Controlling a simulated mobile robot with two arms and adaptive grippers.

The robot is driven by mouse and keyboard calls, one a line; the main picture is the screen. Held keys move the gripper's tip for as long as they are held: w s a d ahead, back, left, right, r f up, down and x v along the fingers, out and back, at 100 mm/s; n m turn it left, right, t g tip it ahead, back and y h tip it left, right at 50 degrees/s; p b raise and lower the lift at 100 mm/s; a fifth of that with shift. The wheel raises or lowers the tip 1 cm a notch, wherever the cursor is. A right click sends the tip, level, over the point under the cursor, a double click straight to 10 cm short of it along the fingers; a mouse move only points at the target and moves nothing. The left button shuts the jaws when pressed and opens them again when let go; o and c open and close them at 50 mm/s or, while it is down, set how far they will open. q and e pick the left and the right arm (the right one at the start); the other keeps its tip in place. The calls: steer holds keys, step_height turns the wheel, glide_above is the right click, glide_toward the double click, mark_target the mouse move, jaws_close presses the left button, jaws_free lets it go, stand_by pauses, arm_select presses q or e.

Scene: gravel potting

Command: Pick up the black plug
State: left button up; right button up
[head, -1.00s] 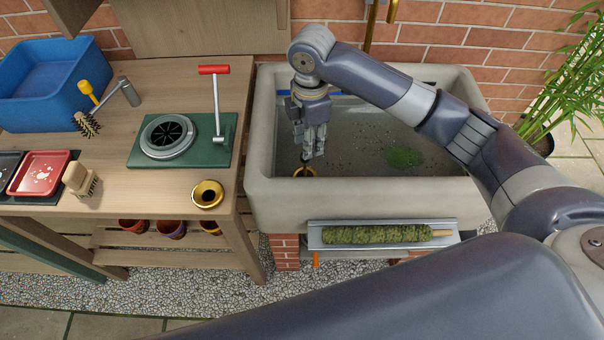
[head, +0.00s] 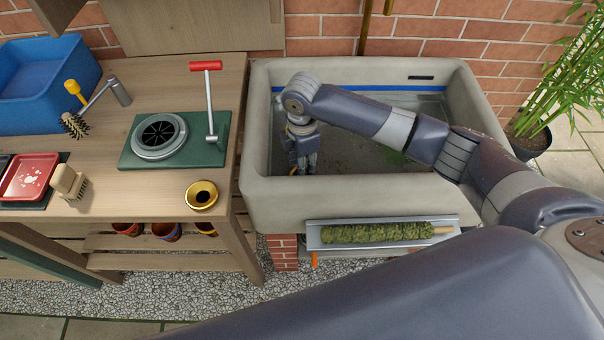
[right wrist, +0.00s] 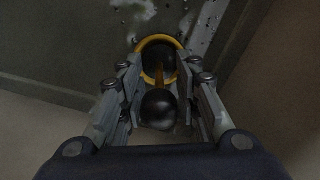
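The black plug (right wrist: 158,108) shows in the right wrist view as a round black knob on a brownish stem. The stem leads to a dark opening inside a yellow brass ring (right wrist: 176,42) at the sink floor. My right gripper (right wrist: 160,75) points down, its fingers on either side of the stem and knob. The fingers look apart; whether they touch the plug is hard to see. In the head view my right gripper (head: 302,168) is low inside the left part of the stone sink (head: 350,190), and the plug is hidden there. My left gripper is not in view.
The sink's walls surround my right gripper, with its left wall close by. A moss pole (head: 378,232) lies on a metal shelf at the sink's front.

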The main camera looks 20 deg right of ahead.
steer(key=shift+f, duration=0.35)
jaws_close()
steer(key=shift+r, duration=0.15)
